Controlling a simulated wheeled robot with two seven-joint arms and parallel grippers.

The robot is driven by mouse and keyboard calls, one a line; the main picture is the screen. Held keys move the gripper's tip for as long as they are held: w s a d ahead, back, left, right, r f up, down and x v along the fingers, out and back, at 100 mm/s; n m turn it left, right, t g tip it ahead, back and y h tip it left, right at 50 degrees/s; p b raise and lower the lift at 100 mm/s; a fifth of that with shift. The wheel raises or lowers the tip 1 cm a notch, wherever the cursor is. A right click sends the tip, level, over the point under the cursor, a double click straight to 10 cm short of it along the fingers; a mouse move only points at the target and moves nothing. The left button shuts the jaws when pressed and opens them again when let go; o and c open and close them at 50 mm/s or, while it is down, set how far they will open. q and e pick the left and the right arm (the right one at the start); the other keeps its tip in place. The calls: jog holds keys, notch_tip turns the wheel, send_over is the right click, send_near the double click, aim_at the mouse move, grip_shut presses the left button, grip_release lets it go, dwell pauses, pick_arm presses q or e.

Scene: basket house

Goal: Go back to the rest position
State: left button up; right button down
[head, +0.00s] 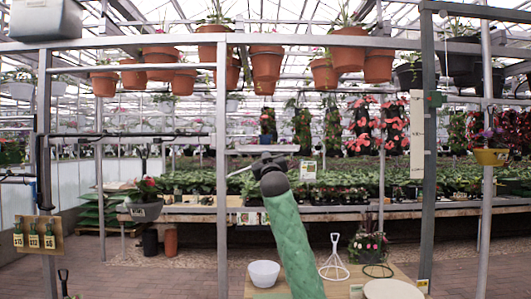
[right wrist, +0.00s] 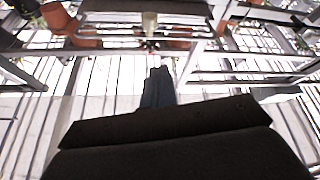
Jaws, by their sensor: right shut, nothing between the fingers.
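My right arm, in a green sleeve, rises from the bottom middle of the head view and leans a little left. Its dark gripper (head: 268,163) is at the top, in front of the plant benches and above a small wooden table (head: 340,290). In the right wrist view the dark fingers (right wrist: 158,88) are together, with nothing between them, against the bright roof and beams. My left gripper is not in view.
On the table stand a white bowl (head: 264,273), a white wire stand (head: 334,260) and a dark ring stand (head: 378,270). A metal frame post (head: 222,180) is left of the arm. Terracotta pots (head: 266,65) hang above. Brick floor (head: 150,270) is open at left.

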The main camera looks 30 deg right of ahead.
jog(key=shift+s+a+f, duration=0.15)
jog(key=shift+s+f, duration=0.25)
jog(key=shift+f, duration=0.1)
